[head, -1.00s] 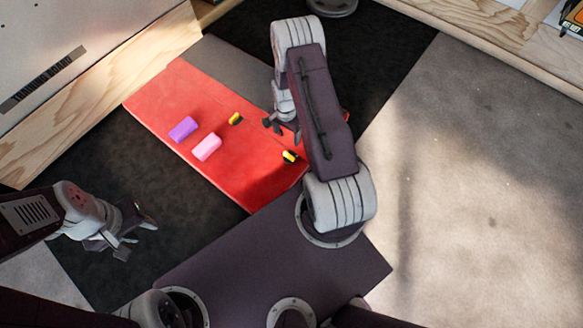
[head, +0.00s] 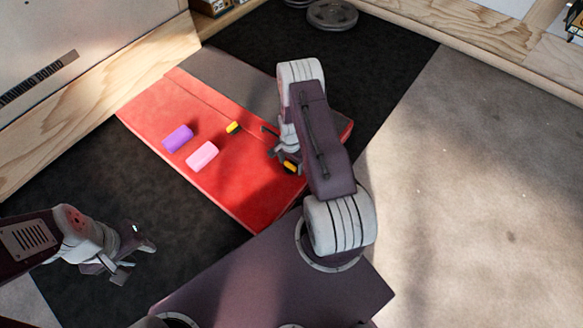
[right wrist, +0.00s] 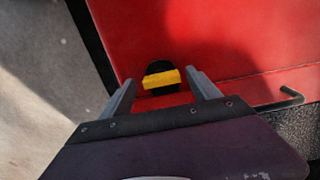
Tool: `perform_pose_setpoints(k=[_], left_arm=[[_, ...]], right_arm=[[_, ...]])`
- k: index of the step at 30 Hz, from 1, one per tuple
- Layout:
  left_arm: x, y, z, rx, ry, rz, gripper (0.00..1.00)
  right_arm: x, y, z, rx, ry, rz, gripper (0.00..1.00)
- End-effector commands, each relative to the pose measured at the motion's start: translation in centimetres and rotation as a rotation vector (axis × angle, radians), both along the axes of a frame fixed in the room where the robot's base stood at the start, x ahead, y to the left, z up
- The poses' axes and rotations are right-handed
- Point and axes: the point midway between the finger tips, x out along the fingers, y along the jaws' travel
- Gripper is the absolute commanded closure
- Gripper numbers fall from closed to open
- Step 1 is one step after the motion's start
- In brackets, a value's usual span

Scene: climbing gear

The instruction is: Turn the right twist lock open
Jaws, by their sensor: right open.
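The right twist lock (head: 290,168), a black round base with a yellow bar, sits near the right front part of the red mat (head: 235,197). It also shows in the right wrist view (right wrist: 161,79), just beyond and between my fingertips, not gripped. My right gripper (head: 272,143) is open, its fingers (right wrist: 157,88) spread to either side of the lock. In the head view the arm partly covers it. The left twist lock (head: 233,128), also yellow and black, is farther left on the mat. My left gripper (head: 133,258) is over the dark floor at lower left with its jaws apart, empty.
A purple block (head: 178,138) and a pink block (head: 202,156) lie on the mat left of the locks. A wooden-edged wall (head: 120,105) stands at left. Round weight plates (head: 332,15) lie at the back. Light floor at right is clear.

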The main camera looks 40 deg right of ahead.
Motion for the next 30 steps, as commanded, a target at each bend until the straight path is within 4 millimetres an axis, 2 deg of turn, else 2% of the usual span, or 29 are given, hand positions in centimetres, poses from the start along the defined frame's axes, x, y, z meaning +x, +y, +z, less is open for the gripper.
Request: perform_pose_setpoints(k=[5, 9, 12, 23, 30], left_arm=[[0.0, 0.0, 0.2, 0.0, 0.0, 0.0, 0.64], [0.0, 0.0, 0.2, 0.0, 0.0, 0.0, 0.64], [0.0, 0.0, 0.2, 0.0, 0.0, 0.0, 0.64], [0.0, 0.0, 0.8, 0.0, 0.0, 0.0, 0.64], [0.0, 0.0, 2.1, 0.0, 0.0, 0.0, 0.64]], right_arm=[[0.0, 0.0, 0.5, -0.004, -0.005, 0.001, 0.29], [0.0, 0.1, 0.6, -0.005, -0.006, 0.001, 0.68], [-0.1, 0.1, 0.5, -0.003, -0.003, 0.0, 0.91], [-0.2, 0.2, 0.4, 0.003, 0.007, 0.05, 0.92], [-0.2, 0.2, 0.4, 0.006, 0.006, 0.212, 0.91]])
